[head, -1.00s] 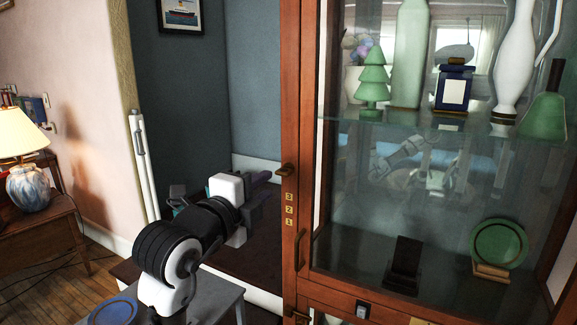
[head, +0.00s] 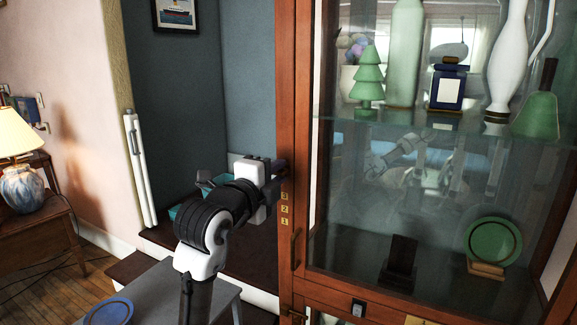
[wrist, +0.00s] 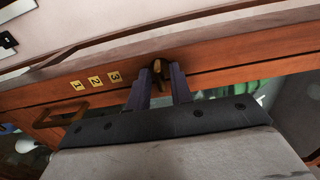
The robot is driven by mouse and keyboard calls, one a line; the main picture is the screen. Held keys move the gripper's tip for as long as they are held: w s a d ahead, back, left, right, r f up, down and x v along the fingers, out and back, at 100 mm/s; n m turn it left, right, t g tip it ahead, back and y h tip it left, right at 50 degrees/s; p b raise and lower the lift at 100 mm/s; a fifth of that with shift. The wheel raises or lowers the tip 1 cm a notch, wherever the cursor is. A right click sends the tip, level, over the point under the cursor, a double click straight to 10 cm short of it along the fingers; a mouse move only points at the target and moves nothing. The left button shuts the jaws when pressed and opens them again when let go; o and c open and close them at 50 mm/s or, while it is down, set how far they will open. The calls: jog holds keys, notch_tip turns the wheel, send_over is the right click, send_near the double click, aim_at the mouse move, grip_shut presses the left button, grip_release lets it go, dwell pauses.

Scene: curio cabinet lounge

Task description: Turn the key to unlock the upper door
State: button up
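The upper door (head: 302,110) is a wood-framed glass door of the cabinet and appears shut. A brass key (wrist: 159,70) sticks out of its left frame, above the number labels. In the head view the key is largely hidden by my gripper (head: 279,170). In the wrist view the two dark fingers of my gripper (wrist: 160,76) stand apart on either side of the key. The fingers look open, with small gaps beside the key; contact cannot be made out.
Gold labels 3, 2 and 1 (wrist: 95,81) sit below the key, then a door handle (head: 295,250). Behind the glass, a green tree figure (head: 369,80), bottles and a green plate (head: 494,241) stand on shelves. A grey stool (head: 165,290) is beneath my arm.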

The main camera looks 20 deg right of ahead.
grip_shut()
jog(key=n+p, duration=0.7)
jog(key=n, duration=1)
jog(key=shift+d+r+n+p, duration=0.1)
jog(key=shift+n+p, duration=0.2)
